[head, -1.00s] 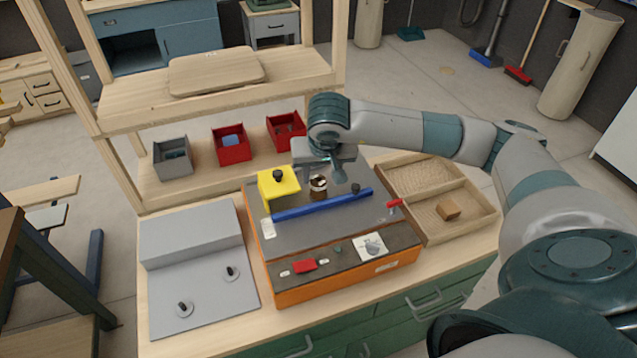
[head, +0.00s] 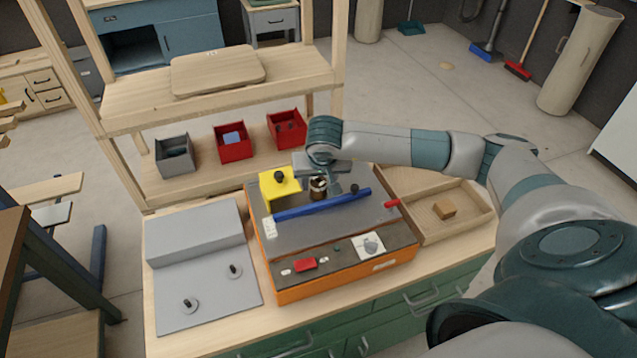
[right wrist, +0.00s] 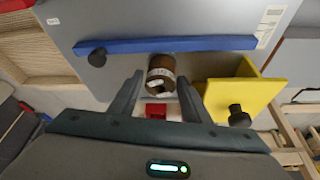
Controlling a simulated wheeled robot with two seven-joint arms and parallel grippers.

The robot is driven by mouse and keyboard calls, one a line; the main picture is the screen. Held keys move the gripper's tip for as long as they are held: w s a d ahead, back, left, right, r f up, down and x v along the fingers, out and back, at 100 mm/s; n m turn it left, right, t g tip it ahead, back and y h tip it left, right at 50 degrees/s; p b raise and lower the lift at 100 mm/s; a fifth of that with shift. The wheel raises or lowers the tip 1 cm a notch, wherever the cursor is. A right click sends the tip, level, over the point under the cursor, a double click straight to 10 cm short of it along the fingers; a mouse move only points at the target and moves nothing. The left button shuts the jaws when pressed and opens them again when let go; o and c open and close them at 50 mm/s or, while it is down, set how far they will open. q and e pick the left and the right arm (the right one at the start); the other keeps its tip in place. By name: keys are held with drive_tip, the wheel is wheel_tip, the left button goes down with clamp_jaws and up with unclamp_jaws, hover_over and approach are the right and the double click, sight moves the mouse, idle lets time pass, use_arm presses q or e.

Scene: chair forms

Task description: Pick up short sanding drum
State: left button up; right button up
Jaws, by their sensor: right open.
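The short sanding drum (head: 318,188) is a small brown cylinder with a pale label, standing on the dark top of the orange sanding machine (head: 290,296). In the right wrist view the drum (right wrist: 161,70) lies between and just beyond the fingertips. My right gripper (head: 332,186) is open above and around the drum's near area, and part of the drum is hidden by it in the head view. It also shows in the right wrist view (right wrist: 160,85), with its two dark fingers apart. I cannot tell whether either finger touches the drum. My left gripper is not in view.
A blue fence (head: 322,204) lies directly in front of the drum. A yellow block (head: 275,187) with a black knob stands close on its left. A wooden tray (head: 462,191) is at right, a grey panel (head: 205,292) at left. A shelf (head: 202,168) with bins stands behind.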

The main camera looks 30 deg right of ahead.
drive_tip(key=shift+f, duration=0.15)
idle(0.3)
drive_tip(key=c, duration=0.8)
drive_tip(key=shift+c, duration=0.2)
